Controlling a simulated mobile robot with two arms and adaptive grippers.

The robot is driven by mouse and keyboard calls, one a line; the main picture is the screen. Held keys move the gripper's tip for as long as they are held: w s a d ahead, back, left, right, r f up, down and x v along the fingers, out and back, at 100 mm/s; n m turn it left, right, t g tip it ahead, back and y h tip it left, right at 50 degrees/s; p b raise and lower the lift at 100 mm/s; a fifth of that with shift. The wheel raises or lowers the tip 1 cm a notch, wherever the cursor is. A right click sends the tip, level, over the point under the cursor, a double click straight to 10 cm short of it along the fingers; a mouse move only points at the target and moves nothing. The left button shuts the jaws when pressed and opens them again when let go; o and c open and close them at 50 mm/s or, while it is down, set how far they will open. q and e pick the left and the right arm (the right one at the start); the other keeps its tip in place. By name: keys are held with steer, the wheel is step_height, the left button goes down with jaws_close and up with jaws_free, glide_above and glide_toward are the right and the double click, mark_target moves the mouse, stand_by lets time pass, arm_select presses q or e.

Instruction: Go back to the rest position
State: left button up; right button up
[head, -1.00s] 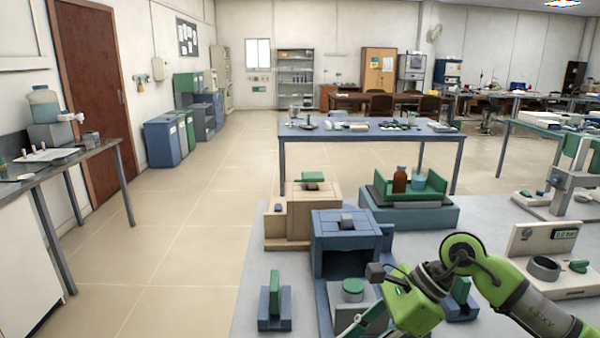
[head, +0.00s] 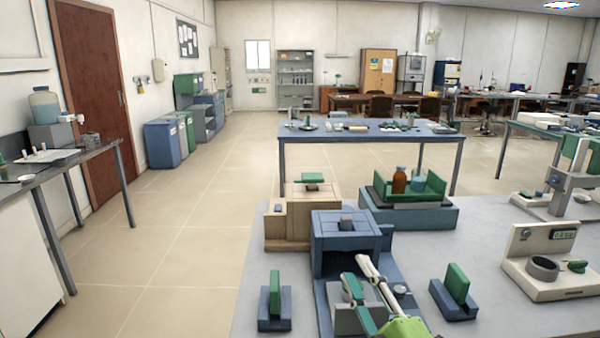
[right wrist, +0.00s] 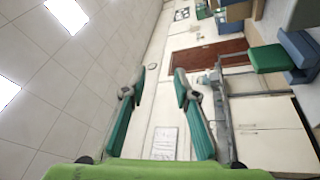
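My right gripper (head: 355,268) reaches up from the bottom edge in the head view, in front of the blue furnace (head: 345,230) and its dark opening. In the right wrist view its two green fingers (right wrist: 160,82) stand apart with nothing between them. The grey block (head: 344,321) in front of the furnace is partly hidden behind the fingers. The wrist view looks sideways at the ceiling, wall and door. My left gripper is not in view.
Blue stands with upright green plates stand left (head: 275,300) and right (head: 457,290) of the furnace. A beige furnace (head: 300,220) and a blue box (head: 410,215) with a brown bottle (head: 399,180) stand behind. A white balance (head: 545,265) is at right. Bare tabletop lies between.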

steer(key=s+d+f+m+g+h, duration=0.35)
steer(key=s+d+f+m, duration=0.2)
steer(key=f, duration=0.55)
steer(key=s+d+f+m+g+h, duration=0.35)
steer(key=s+f+m+g, duration=0.2)
steer(key=f, duration=0.55)
steer(key=s+f+m+g+y, duration=0.15)
steer(key=s+f+g, duration=0.35)
steer(key=s, duration=0.5)
steer(key=s+f+m+g+h, duration=0.1)
steer(key=s+f+m+g, duration=0.2)
steer(key=s+f, duration=0.45)
step_height(320, 180, down, 24)
steer(key=s, duration=0.2)
steer(key=s+d+f+g, duration=0.1)
steer(key=s+f, duration=0.7)
steer(key=s, duration=0.1)
steer(key=s+d+f+g, duration=0.1)
steer(key=s+d+f, duration=0.1)
steer(key=s+f, duration=0.7)
steer(key=shift+d+n, duration=0.25)
steer(key=shift+n, duration=0.2)
